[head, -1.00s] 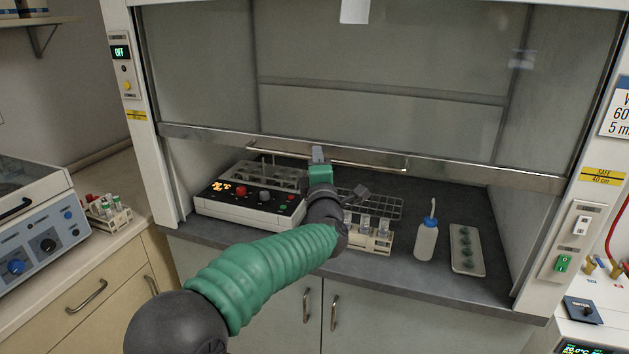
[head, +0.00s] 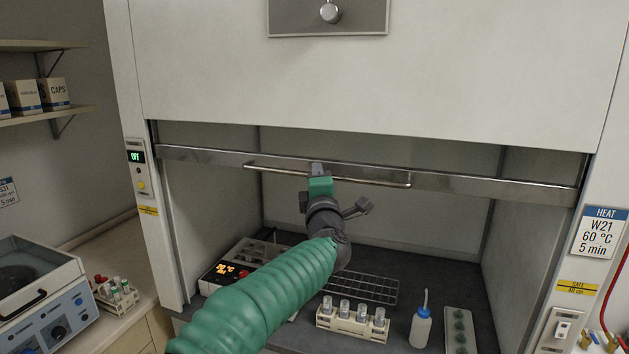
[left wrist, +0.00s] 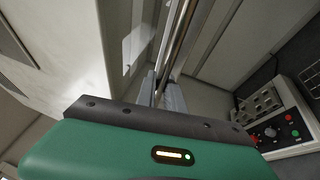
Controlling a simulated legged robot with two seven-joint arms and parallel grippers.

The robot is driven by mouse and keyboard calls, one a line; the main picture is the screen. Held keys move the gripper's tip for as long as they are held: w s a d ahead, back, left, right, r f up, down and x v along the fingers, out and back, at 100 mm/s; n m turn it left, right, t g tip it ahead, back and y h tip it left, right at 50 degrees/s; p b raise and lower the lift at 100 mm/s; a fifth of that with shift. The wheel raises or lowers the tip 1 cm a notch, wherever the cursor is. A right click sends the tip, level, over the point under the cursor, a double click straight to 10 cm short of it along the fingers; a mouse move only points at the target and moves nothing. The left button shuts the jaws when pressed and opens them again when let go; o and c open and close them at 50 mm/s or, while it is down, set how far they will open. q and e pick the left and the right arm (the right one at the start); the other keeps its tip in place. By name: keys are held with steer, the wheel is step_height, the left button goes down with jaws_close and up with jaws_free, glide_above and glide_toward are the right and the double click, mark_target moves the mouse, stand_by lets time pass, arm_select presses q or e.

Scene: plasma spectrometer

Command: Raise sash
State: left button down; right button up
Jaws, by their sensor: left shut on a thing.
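The fume hood sash has a metal bottom rail (head: 455,178) with a long horizontal handle bar (head: 275,169) on its front. The rail is well above the hood's work surface, leaving a wide opening beneath it. My left gripper (head: 317,170) is at the middle of the handle bar and shut on it. In the left wrist view, the fingers (left wrist: 160,88) close around the bar (left wrist: 180,38), which runs up from them. My arm hides part of the hood interior below. My right gripper is not in view.
Inside the hood are a hot plate unit (head: 228,270), a wire rack (head: 362,288), a vial rack (head: 352,322), a wash bottle (head: 421,322) and a tray (head: 459,318). A centrifuge (head: 45,290) and tube rack (head: 117,296) stand left.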

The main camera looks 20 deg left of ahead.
arm_select(q)
steer(key=shift+d+r, duration=0.1)
steer(key=shift+d, duration=0.15)
